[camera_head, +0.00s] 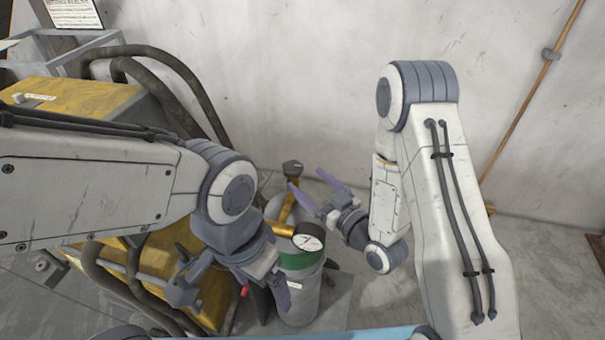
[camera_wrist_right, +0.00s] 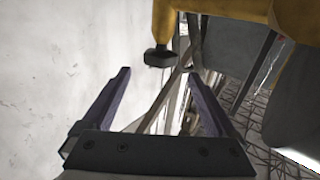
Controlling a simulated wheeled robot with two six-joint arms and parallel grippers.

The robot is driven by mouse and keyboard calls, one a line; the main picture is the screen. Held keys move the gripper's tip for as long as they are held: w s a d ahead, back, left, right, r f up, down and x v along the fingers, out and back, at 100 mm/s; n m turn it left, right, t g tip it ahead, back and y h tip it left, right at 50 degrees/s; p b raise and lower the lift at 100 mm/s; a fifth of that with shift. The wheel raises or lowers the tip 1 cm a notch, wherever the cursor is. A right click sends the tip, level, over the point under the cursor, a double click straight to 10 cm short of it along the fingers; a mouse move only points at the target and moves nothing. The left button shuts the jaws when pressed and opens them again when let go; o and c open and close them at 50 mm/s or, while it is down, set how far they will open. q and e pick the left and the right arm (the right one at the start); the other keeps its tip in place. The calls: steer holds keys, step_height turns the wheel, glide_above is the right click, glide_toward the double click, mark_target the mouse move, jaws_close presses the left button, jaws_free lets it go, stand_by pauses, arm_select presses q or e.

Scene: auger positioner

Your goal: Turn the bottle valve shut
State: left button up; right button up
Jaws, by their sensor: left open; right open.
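The gas bottle (camera_head: 299,301) is a grey cylinder with a green shoulder (camera_head: 300,262), standing upright at lower centre in the head view. Brass valve fittings (camera_head: 284,229) rise from its top, with a round gauge (camera_head: 308,242) in front. The dark valve knob (camera_head: 292,167) shows above them. My right gripper (camera_head: 305,178) is open and empty beside the knob. In the right wrist view, the knob (camera_wrist_right: 158,57) lies between and just beyond the spread purple fingers, apart from both. My left gripper (camera_head: 268,290) is open, low in front of the bottle's left side; its fingers are partly hidden.
A yellow machine (camera_head: 85,100) with thick dark hoses (camera_head: 175,65) stands at the left. A pale wall (camera_head: 300,90) with a thin copper-coloured pipe (camera_head: 530,98) runs behind. Floor (camera_head: 550,280) at the right is clear.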

mark_target(293, 170)
steer(key=shift+f, duration=0.1)
steer(key=n+g+y+b, duration=0.1)
steer(key=b, duration=0.1)
steer(key=w+d+n+g+y+b, duration=0.1)
steer(key=n+g+y+b, duration=0.1)
steer(key=b, duration=0.1)
steer(key=w+n+g+y+b, duration=0.1)
steer(key=g+y+b, duration=0.1)
steer(key=b, duration=0.1)
steer(key=shift+w+d+f+n, duration=0.15)
steer(key=shift+d+n, duration=0.15)
steer(key=p+x, duration=0.3)
steer(key=x, duration=0.7)
